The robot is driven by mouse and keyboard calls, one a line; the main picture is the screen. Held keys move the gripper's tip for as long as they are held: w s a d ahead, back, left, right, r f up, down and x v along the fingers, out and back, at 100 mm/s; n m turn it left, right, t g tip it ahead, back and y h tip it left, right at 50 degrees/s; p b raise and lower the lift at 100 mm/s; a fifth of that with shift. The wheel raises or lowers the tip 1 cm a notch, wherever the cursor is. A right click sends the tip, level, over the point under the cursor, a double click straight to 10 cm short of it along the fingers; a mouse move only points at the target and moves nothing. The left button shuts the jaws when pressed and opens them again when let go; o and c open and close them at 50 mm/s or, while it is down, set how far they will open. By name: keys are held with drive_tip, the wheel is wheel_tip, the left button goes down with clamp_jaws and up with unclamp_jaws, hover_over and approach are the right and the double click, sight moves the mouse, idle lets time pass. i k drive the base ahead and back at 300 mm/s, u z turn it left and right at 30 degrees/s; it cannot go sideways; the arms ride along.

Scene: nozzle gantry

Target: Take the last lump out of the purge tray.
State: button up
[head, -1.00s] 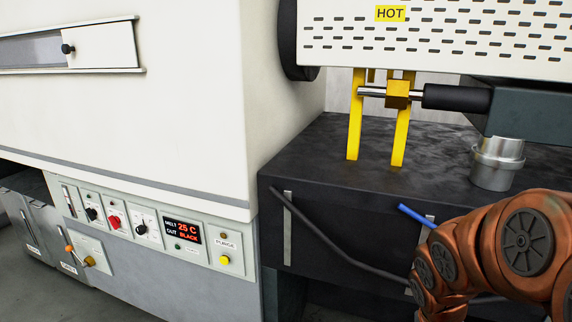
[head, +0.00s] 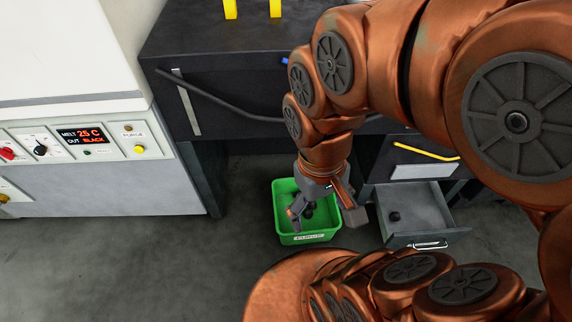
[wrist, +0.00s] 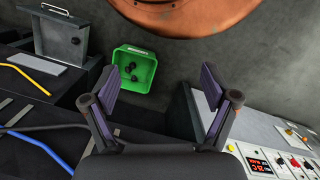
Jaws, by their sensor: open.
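One small dark lump (head: 395,216) lies in an open grey drawer-like tray (head: 430,203) at the right of the head view. In the wrist view this lump (wrist: 75,40) sits in the tray (wrist: 53,38) at upper left. My gripper (head: 325,213) is open and empty, pointing down over the green bin, to the left of the tray. In the wrist view my gripper (wrist: 160,75) has its two fingers spread wide with nothing between them. The green bin (wrist: 141,88) holds several dark lumps, partly hidden by a finger in the head view.
The green bin (head: 284,226) stands on the floor beside the tray, its label too small to read surely. The black bench (head: 225,55) is behind. The control panel (head: 85,143) is at left.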

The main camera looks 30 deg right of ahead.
sight(395, 216)
drive_tip(key=z, duration=2.45)
drive_tip(key=i, duration=0.55)
drive_tip(key=u, duration=1.75)
